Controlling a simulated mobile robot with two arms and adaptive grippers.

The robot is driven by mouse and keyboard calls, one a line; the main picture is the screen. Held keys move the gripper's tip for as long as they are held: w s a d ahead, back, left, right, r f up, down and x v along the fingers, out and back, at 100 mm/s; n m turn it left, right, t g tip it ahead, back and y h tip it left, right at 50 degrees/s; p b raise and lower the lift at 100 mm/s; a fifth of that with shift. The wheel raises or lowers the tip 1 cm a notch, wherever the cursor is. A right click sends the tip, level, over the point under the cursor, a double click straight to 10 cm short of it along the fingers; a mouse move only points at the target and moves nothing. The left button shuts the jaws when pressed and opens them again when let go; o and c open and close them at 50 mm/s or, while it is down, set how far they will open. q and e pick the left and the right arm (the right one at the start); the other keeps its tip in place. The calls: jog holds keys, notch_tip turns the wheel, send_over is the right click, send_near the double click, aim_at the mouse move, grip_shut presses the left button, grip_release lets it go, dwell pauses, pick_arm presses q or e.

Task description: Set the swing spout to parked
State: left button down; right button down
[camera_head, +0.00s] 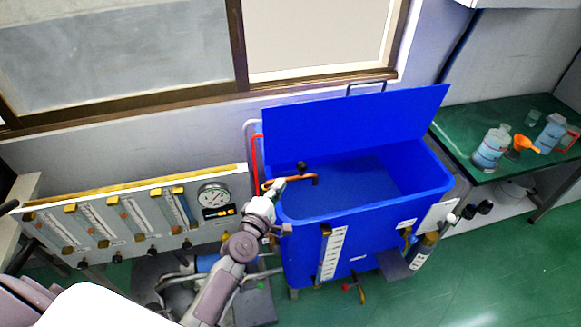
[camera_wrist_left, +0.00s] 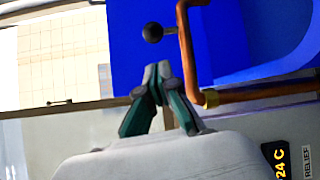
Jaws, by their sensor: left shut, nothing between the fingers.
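The swing spout (camera_head: 296,180) is a copper-coloured pipe with a dark ball knob (camera_head: 302,166). In the head view it lies over the left part of the blue tank (camera_head: 350,208), its free end pointing right. In the left wrist view the copper pipe (camera_wrist_left: 188,50) bends beside the black knob (camera_wrist_left: 152,32). My left gripper (camera_head: 279,184) is shut and empty at the tank's left rim, close to the spout. In the left wrist view its fingertips (camera_wrist_left: 157,72) are just below the knob, apart from it in the picture. My right gripper is not in view.
A flowmeter panel (camera_head: 130,215) with a round gauge (camera_head: 213,195) stands left of the tank. The tank's blue lid (camera_head: 355,125) is raised at the back. A green table (camera_head: 500,115) with bottles and an orange funnel (camera_head: 522,147) is at the right.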

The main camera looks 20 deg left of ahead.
aim_at(291, 177)
pick_arm(q)
jog(key=w, duration=0.8)
jog(key=shift+w+d+f, duration=0.15)
jog(key=shift+d+f, duration=0.1)
